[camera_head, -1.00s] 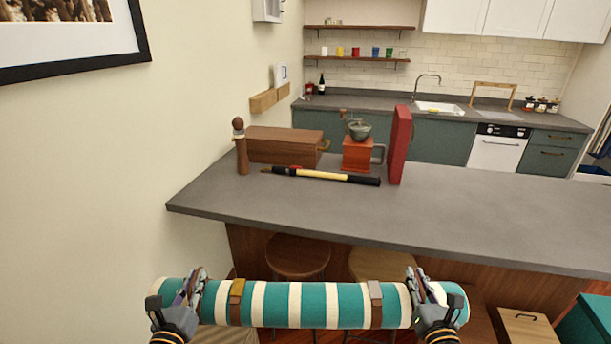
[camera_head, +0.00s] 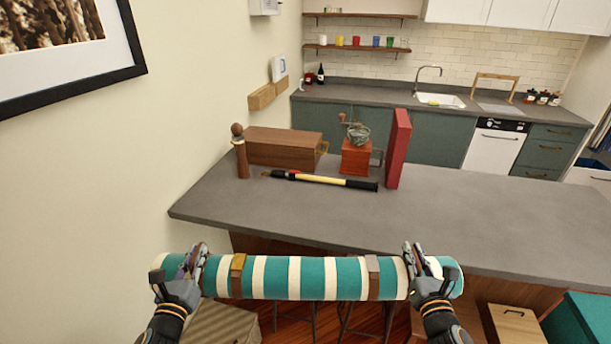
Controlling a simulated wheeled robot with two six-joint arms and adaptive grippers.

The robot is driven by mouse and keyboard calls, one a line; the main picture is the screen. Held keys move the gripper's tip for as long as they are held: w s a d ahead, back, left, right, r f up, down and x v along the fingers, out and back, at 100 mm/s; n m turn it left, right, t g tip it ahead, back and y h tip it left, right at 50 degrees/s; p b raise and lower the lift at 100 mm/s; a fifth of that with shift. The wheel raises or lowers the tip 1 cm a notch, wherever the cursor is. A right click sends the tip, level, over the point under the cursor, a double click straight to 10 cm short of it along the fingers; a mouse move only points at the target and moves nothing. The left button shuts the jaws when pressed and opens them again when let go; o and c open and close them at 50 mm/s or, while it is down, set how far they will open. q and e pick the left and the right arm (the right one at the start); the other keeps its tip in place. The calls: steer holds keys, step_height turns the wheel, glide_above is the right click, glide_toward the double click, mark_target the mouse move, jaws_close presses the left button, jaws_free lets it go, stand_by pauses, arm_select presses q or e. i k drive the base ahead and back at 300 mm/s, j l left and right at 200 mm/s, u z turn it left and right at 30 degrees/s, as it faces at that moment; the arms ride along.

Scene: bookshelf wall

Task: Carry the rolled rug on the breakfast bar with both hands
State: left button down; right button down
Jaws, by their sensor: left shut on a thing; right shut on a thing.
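The rolled rug (camera_head: 318,278) is a teal and cream striped roll with two straps around it. The rug looks in the air, apart from the bar top.
On the bar's far left stand a pepper mill (camera_head: 240,155), a wooden box (camera_head: 283,147), a coffee grinder (camera_head: 356,152) and a red book (camera_head: 398,149). A yellow and black tool (camera_head: 325,180) lies before them. The bar's front and right are clear. Stools are below.

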mark_target(307, 204)
steer(key=i, duration=1.35)
